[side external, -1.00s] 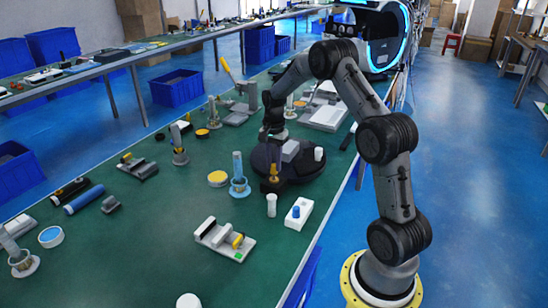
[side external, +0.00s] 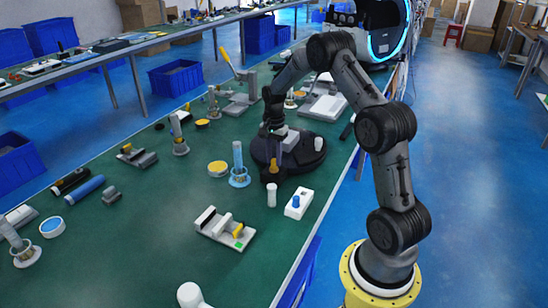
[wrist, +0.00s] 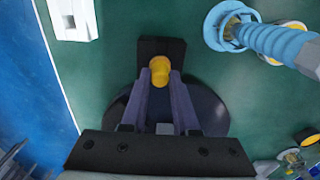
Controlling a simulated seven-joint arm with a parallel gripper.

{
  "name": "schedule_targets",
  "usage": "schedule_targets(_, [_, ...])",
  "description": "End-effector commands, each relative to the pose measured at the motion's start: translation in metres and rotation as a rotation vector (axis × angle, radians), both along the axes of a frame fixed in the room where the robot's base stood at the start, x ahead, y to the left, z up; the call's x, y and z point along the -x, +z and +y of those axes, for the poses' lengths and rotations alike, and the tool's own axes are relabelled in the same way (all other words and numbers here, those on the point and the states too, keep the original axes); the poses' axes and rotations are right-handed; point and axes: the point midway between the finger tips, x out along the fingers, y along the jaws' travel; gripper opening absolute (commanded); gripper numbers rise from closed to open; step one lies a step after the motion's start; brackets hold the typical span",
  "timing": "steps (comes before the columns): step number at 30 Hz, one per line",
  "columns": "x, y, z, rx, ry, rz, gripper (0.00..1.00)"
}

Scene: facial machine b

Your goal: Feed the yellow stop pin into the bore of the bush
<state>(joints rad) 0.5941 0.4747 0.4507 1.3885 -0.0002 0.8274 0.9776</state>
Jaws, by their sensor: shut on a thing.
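The yellow stop pin (wrist: 160,72) is between my fingertips in the wrist view. My gripper (wrist: 160,82) is shut on it. In the side view the yellow pin (side external: 273,165) shows at a dark block at the front edge of a black round base. The same dark block (wrist: 161,47) lies just beyond the fingertips in the wrist view, and the pin overlaps it. No bore opening is visible, so I cannot tell which part is the bush or whether the pin tip is inside it. In the side view my fingers blend into the dark base.
The black round base (side external: 312,160) carries a pale box and a white cylinder. Close by stand a light-blue post (side external: 238,160), a white cylinder (side external: 271,195) and a white block with a blue peg (side external: 305,207). A grey-white fixture (side external: 226,228) lies in front.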

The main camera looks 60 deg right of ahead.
Motion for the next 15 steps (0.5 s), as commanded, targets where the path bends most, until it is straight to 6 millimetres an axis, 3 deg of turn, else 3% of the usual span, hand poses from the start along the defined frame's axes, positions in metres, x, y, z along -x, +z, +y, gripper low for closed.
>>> schedule_targets(13, [-0.0001, -0.004, -0.0001, 0.0, 0.0, 0.0, 0.0])
schedule_targets(14, [-0.0001, -0.004, -0.0001, 0.0, 0.0, 0.0, 0.32])
schedule_targets(15, [-0.0001, -0.0041, -0.0001, 0.0, 0.0, 0.0, 0.39])
